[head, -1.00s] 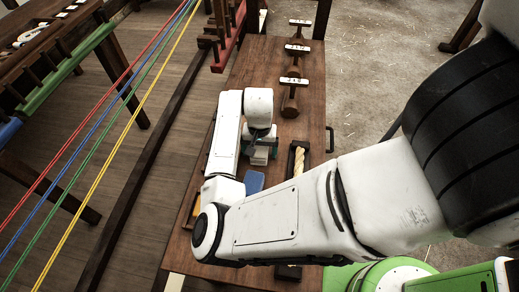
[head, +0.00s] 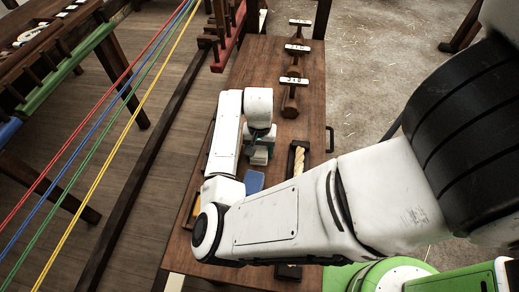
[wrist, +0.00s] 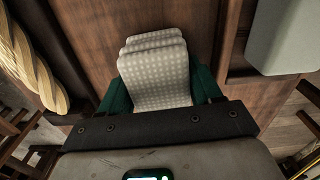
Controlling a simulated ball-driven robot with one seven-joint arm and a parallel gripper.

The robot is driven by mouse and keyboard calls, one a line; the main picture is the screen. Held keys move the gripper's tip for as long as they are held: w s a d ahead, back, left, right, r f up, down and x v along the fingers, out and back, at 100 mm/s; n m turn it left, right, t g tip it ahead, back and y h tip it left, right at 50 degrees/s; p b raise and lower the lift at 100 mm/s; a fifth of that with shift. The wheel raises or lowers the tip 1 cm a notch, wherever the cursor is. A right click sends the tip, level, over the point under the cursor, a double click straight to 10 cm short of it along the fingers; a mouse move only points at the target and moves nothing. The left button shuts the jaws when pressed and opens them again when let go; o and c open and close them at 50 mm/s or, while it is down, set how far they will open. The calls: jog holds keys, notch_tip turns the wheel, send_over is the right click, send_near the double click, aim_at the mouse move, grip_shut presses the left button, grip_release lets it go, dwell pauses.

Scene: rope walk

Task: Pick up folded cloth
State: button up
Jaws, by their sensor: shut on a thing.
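The folded cloth (wrist: 155,75) is grey with pale dots and lies in several layers, seen in the wrist view between my two green fingers. My gripper (wrist: 160,90) is shut on it, one finger at each side. In the head view my gripper (head: 260,146) points down over the wooden bench, and a grey bit of the cloth (head: 258,158) shows under it. The cloth's near end is hidden by the gripper body. I cannot tell whether the cloth touches the bench.
A dark tray with pale twisted rope (head: 298,162) lies right of my gripper. A blue pad (head: 254,182) lies just nearer. Several wooden tools with white labels (head: 295,82) stand farther back on the bench (head: 262,65). Coloured ropes (head: 105,110) stretch along the left.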

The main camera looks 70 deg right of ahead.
jog(key=shift+r, duration=0.1)
jog(key=shift+r, duration=0.2)
jog(key=r, duration=0.3)
jog(key=shift+s+d, duration=0.15)
jog(key=shift+s, duration=0.1)
jog(key=s+d+r, duration=0.5)
jog(key=s+r, duration=0.4)
jog(key=s, duration=0.3)
jog(key=shift+s+r, duration=0.2)
jog(key=shift+s, duration=0.05)
